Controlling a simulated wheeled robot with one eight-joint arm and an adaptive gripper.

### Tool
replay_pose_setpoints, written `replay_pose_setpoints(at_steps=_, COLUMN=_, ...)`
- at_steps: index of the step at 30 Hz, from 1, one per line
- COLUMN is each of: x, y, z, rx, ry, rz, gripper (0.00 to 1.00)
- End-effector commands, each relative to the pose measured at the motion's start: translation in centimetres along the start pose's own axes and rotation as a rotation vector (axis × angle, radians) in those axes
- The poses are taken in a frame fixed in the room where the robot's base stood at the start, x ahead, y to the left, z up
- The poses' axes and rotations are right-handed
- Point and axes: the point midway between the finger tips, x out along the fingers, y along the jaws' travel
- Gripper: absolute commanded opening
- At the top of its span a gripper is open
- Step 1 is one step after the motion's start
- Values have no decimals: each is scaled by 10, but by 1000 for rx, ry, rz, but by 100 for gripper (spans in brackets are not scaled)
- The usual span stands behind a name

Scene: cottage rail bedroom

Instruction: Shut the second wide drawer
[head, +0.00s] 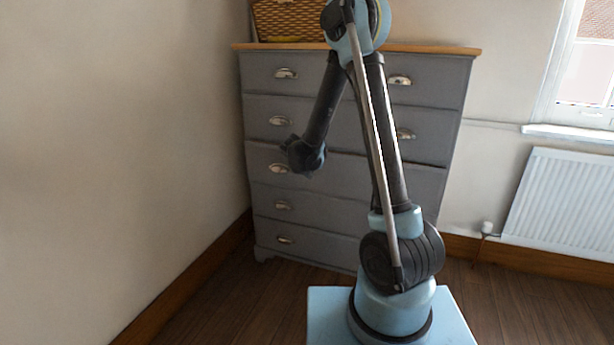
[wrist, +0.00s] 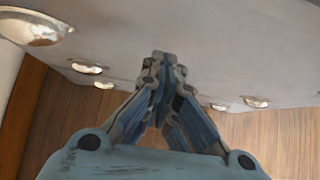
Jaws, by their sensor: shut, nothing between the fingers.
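The grey chest of drawers (head: 330,222) has a wooden top and several wide drawers with metal cup handles. The second wide drawer from the top (head: 300,113) has one handle at the left (head: 279,120) and one at the right (head: 405,134). I cannot tell whether its front stands out from the others. My arm hides its middle. My gripper (head: 304,158) hangs in front of the chest near the third row, its fingers not clear in the head view. In the wrist view, my gripper (wrist: 163,62) is shut and empty, its fingertips close to a grey front (wrist: 215,45); contact cannot be told.
A wicker basket (head: 290,20) stands on the chest. A plain wall (head: 110,130) rises close on the left. A white radiator (head: 565,205) is under the window at the right. The wooden floor (head: 225,300) is clear at the front left.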

Motion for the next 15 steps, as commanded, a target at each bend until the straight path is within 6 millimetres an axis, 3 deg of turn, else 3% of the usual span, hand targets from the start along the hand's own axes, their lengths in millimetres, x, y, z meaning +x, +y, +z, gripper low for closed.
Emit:
replay_pose_setpoints(at_steps=6, x=11, y=0, z=11, rx=2, ry=0, rz=1, gripper=0)
replay_pose_setpoints(at_steps=15, x=12, y=0, z=13, rx=1, ry=0, rz=1, gripper=0)
